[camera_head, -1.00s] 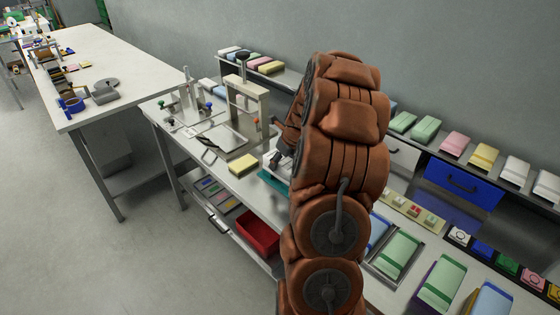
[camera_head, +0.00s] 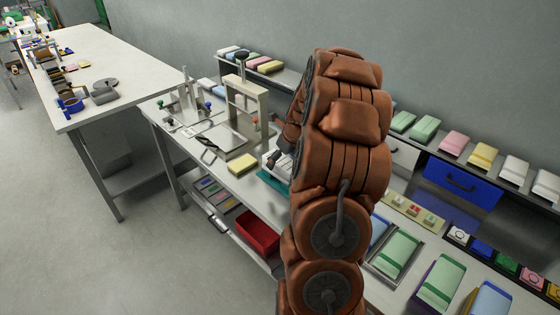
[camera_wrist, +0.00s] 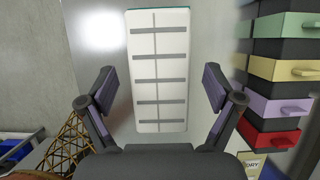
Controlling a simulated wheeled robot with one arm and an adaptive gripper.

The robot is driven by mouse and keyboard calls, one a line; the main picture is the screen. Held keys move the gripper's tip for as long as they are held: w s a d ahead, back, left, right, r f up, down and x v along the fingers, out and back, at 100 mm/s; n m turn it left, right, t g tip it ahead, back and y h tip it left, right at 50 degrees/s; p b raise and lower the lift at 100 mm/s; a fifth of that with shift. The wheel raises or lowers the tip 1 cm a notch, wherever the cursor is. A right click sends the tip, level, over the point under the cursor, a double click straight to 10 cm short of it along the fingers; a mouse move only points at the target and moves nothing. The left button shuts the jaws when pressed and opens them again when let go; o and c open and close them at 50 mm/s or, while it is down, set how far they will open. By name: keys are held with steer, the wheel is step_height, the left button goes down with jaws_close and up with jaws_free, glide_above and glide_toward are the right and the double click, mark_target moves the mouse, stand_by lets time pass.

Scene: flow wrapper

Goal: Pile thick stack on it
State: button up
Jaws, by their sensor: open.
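A white slab (camera_wrist: 158,70) with dark cross lines and one long centre line lies on a teal base (camera_wrist: 128,20) in the wrist view. My gripper (camera_wrist: 160,92) is open, with one finger on each side of the slab and nothing held. I cannot tell how high it is above the slab. In the head view my arm hides most of this spot; part of the teal base (camera_head: 272,182) shows left of the arm. Which thing is the thick stack is unclear; banded green stacks (camera_head: 441,285) lie at the lower right.
Coloured drawers (camera_wrist: 278,105) rise close to the right finger in the wrist view. In the head view a metal press frame (camera_head: 246,108) and a yellow block (camera_head: 239,168) stand left of my arm. A red bin (camera_head: 258,236) is below. A shelf of coloured packs (camera_head: 484,156) runs along the wall.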

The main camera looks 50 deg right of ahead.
steer(key=v, duration=1)
steer(key=shift+r, duration=0.35)
steer(key=shift+s+a, duration=0.1)
steer(key=s+a+r+n+g+y, duration=0.1)
steer(key=s+a+n, duration=0.1)
steer(key=a+n, duration=0.85)
steer(key=s+a+r+n+g+y, duration=0.1)
steer(key=s+a+n+g, duration=0.35)
steer(key=a, duration=1.05)
steer(key=s+a+n+h, duration=0.1)
steer(key=s+a+n, duration=0.5)
steer(key=s+n, duration=0.3)
steer(key=s+a+f+n+h, duration=0.1)
steer(key=s+a+n, duration=0.5)
steer(key=s+n, duration=0.4)
steer(key=shift+a+f+n+g, duration=0.15)
steer(key=shift+f+n+g, duration=0.25)
steer(key=shift+n, duration=0.7)
steer(key=shift+s+r, duration=0.1)
steer(key=shift+s, duration=0.05)
steer(key=shift+c, duration=0.3)
